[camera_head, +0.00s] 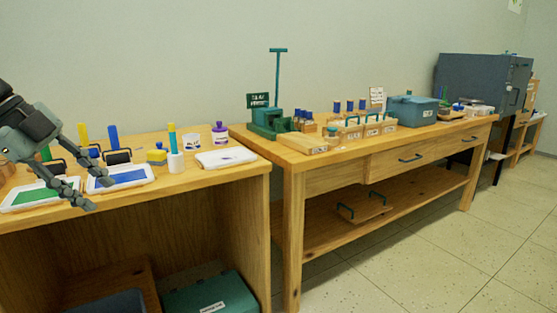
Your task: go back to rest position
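My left gripper (97,192) reaches in from the left edge, above the left table (215,178). Its two dark jointed fingers are spread apart with nothing seen between them. Behind and below the fingers lie a white tray with a green pad (38,197) and a white tray with a blue pad (122,178); the fingers partly cover both. I cannot tell whether the fingertips touch the trays. My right gripper is not in view.
The right table bears a green press (268,122), wooden racks and a blue box (412,110). Open floor (440,225) lies at the right.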

